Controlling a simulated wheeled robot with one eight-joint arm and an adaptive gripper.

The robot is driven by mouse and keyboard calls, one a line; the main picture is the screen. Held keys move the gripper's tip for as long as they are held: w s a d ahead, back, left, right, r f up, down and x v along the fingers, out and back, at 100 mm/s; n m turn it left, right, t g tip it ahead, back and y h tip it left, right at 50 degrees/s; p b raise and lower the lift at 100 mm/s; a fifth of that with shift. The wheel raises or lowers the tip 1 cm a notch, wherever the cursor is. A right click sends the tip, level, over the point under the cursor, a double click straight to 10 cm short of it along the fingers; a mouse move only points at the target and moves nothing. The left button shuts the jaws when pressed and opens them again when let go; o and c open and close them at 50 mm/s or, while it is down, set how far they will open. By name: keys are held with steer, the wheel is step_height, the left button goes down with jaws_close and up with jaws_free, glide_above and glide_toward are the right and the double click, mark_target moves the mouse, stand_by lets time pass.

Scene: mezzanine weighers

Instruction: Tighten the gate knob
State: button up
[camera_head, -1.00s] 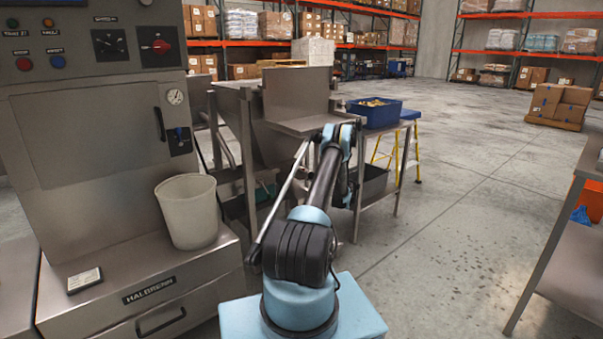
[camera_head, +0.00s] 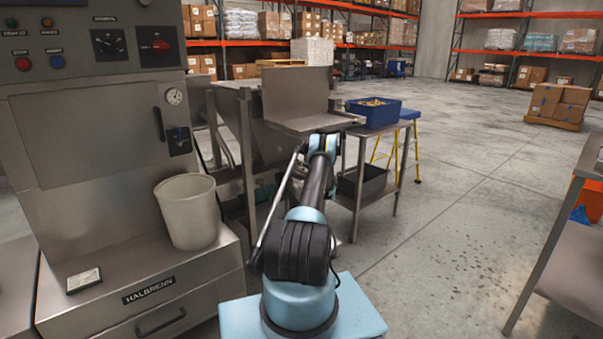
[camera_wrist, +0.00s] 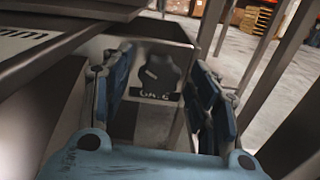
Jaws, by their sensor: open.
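The gate knob (camera_wrist: 160,72) is a dark lobed knob on a metal face in the wrist view, with a dark label (camera_wrist: 155,95) just below it. My gripper (camera_wrist: 165,85) is open, with a blue-padded finger on either side of the knob in the picture. The knob shows in the gap between the fingers, beyond the palm; I cannot tell whether the pads reach around it, and I see no contact. In the head view my arm reaches toward the steel hopper stand (camera_head: 248,150), and the gripper and knob are hidden there.
A steel tray (camera_head: 315,124) juts above my arm's end. A blue bin (camera_head: 374,113) stands on a side table right of it. A dark bin (camera_head: 362,182) sits on its lower shelf. A white bucket (camera_head: 188,212) stands on the machine at left.

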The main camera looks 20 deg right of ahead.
steer(key=c, duration=1.1)
steer(key=shift+o, duration=0.2)
